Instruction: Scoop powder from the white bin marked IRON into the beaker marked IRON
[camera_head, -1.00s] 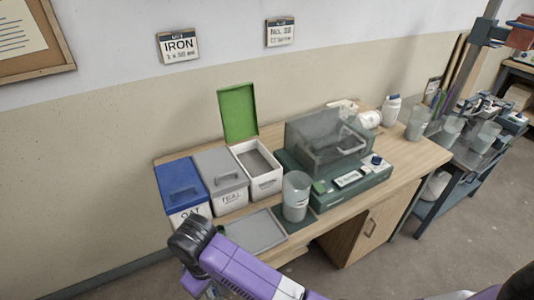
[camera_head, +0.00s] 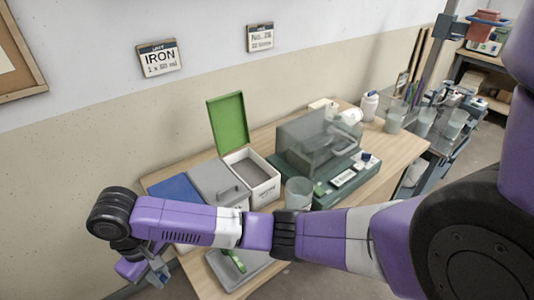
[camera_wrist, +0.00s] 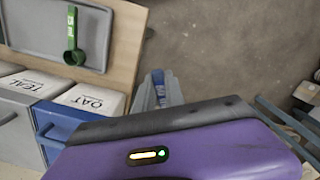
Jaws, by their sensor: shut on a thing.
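A white open bin (camera_head: 266,192) stands at the back of the table with its green lid (camera_head: 227,122) up and grey powder inside; its label is too small to read. A clear beaker (camera_head: 299,190) stands right of it, in front of the balance; its label is unreadable. A green scoop (camera_wrist: 73,42) lies on the grey tray (camera_wrist: 30,38), and shows partly below my arm in the head view (camera_head: 232,260). My gripper (camera_wrist: 158,82) is left of the table, over the floor and apart from the scoop. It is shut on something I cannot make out.
The blue-lidded OAT bin (camera_wrist: 85,98) and grey-lidded TEAL bin (camera_wrist: 32,83) stand closed beside the open bin. A clear-hooded balance (camera_head: 318,143) is at the table's middle. An IRON sign (camera_head: 159,58) hangs on the wall. More beakers (camera_head: 395,120) stand at right.

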